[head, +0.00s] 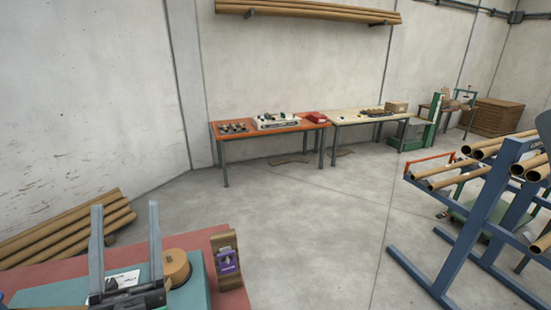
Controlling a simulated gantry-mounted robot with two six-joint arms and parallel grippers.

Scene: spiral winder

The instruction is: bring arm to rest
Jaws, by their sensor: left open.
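My left gripper (126,206) is at the lower left of the head view. Its two grey fingers point up and stand well apart, with nothing between them. It shows in front of a table with a red top (62,273) and a teal mat (60,294). A brown roll (177,266) is just right of the fingers. My right gripper is not in view.
A wooden block with a purple label (227,260) stands right of the roll. Cardboard tubes (70,228) lie left. A blue rack (480,215) holding tubes (450,180) stands right. Workbenches (268,130) line the back wall. The middle floor is clear.

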